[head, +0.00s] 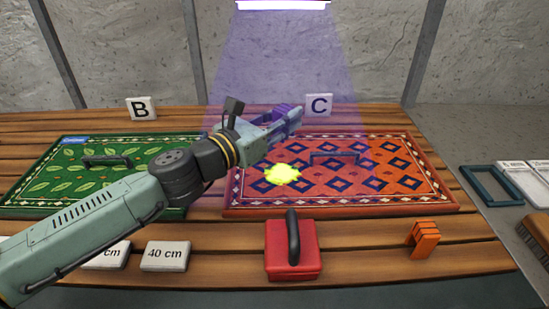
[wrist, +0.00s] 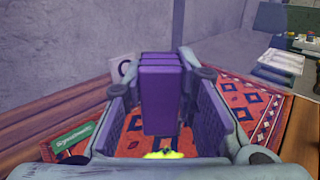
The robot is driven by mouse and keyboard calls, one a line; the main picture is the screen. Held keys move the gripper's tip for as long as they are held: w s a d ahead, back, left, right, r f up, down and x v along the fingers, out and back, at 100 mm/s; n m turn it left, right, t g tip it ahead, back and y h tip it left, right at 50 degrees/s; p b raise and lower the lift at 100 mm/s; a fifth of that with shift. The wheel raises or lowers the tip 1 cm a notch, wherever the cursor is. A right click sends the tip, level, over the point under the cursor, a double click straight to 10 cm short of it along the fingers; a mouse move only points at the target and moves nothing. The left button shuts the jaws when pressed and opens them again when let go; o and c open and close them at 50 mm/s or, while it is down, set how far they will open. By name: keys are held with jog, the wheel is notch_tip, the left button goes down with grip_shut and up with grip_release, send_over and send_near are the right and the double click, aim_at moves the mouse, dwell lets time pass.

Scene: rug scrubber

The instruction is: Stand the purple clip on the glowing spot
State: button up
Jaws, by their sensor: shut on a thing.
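The purple clip (wrist: 163,95) is between the two fingers of my gripper (wrist: 165,115) in the wrist view, and the fingers are shut on it. In the head view my gripper (head: 284,122) is over the back left part of the red patterned rug, and the purple clip (head: 284,110) shows only partly at its end. The glowing yellow-green spot (head: 282,174) lies on the left part of the red rug (head: 400,195). In the wrist view the spot (wrist: 168,155) shows at the bottom, below the clip. I cannot tell the clip's height above the rug.
A green leaf rug (head: 60,190) lies left. A red block with a black handle (head: 292,262) and an orange clip (head: 423,239) stand in front. Cards B (head: 141,108) and C (head: 319,105) stand behind. A purple lamp (head: 283,5) shines from above.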

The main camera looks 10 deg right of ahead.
notch_tip(320, 180, down, 9)
jog(key=shift+s+p, duration=0.1)
jog(key=shift+p, duration=0.85)
jog(key=shift+f, duration=0.15)
jog(key=shift+f+b, duration=0.25)
jog(key=shift+b, duration=0.2)
jog(key=o, duration=0.9)
jog(key=shift+r+p, duration=0.45)
jog(key=shift+p, duration=0.15)
jog(key=b+v, duration=0.1)
jog(key=v, duration=0.2)
jog(key=b+v, duration=0.2)
jog(key=v, duration=0.2)
jog(key=b+v, duration=0.2)
jog(key=v, duration=0.2)
jog(key=shift+f, duration=0.3)
jog(key=shift+s+a+r, duration=0.1)
jog(key=shift+s+a, duration=0.15)
jog(key=shift+a, duration=0.1)
